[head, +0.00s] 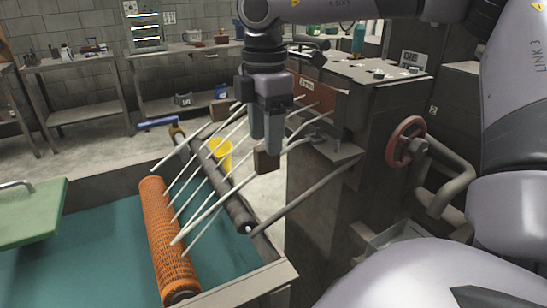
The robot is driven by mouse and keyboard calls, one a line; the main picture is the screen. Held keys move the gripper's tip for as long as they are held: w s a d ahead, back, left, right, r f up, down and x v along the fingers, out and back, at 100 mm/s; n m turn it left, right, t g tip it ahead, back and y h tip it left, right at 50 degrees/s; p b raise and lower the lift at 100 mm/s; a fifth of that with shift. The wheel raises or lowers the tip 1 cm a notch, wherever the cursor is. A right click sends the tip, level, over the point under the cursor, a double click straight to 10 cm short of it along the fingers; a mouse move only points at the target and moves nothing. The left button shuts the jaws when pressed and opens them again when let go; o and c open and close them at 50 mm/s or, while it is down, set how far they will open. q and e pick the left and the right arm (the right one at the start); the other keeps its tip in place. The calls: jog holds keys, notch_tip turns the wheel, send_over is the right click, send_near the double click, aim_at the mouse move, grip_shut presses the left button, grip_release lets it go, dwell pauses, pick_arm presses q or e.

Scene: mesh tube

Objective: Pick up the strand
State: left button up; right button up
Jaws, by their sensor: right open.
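Several thin white strands (208,208) run side by side from the orange mesh tube (166,232) up to the right, across a dark roller (222,190), toward the grey machine. One long strand passes close to the fingers of my right gripper (266,150); whether it touches them I cannot tell. My right gripper points down, open, above and right of the roller, and nothing shows held in it. The far ends of some strands are hidden behind the gripper. My left gripper is not in view.
The grey machine (325,195) with a red handwheel (405,142) stands close on the right. A teal-bedded table (105,262) lies under the mesh tube. Workbenches (75,66) line the back wall.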

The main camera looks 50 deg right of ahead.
aim_at(266, 164)
jog(key=shift+s+a+f+p, duration=0.1)
jog(key=shift+f+p, duration=0.2)
jog(key=shift+f, duration=1.45)
jog(key=shift+s+f+p, duration=0.1)
jog(key=shift+f+p, duration=0.15)
jog(key=shift+f, duration=1.5)
grip_shut()
